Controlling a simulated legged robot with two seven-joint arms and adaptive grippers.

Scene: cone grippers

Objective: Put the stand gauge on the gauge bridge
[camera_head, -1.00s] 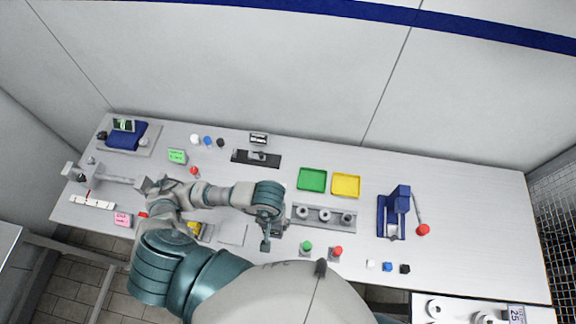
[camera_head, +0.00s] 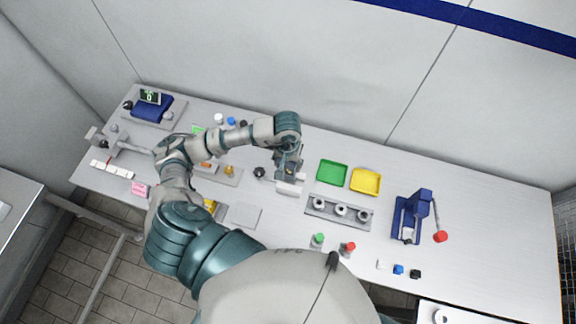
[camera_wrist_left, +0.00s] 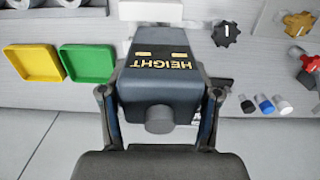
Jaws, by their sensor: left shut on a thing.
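My left gripper (camera_wrist_left: 160,112) is shut on the stand gauge (camera_wrist_left: 160,70), a dark body lettered HEIGHT with a round grey knob. In the head view the left gripper (camera_head: 290,160) is over the middle of the bench, left of the green tray. A pale block, which looks like the gauge's lower part, shows at its front. A dark flat piece (camera_wrist_left: 223,82) shows partly behind the gauge in the wrist view. I cannot tell for sure which part is the gauge bridge, or whether the gauge touches anything below. My right gripper is out of view.
The green tray (camera_head: 331,172) and yellow tray (camera_head: 366,181) lie right of the gripper. A grey rack with several rings (camera_head: 322,205) is in front of them. A black knob (camera_wrist_left: 225,33) is close beside the gauge. A blue press (camera_head: 407,218) stands farther right.

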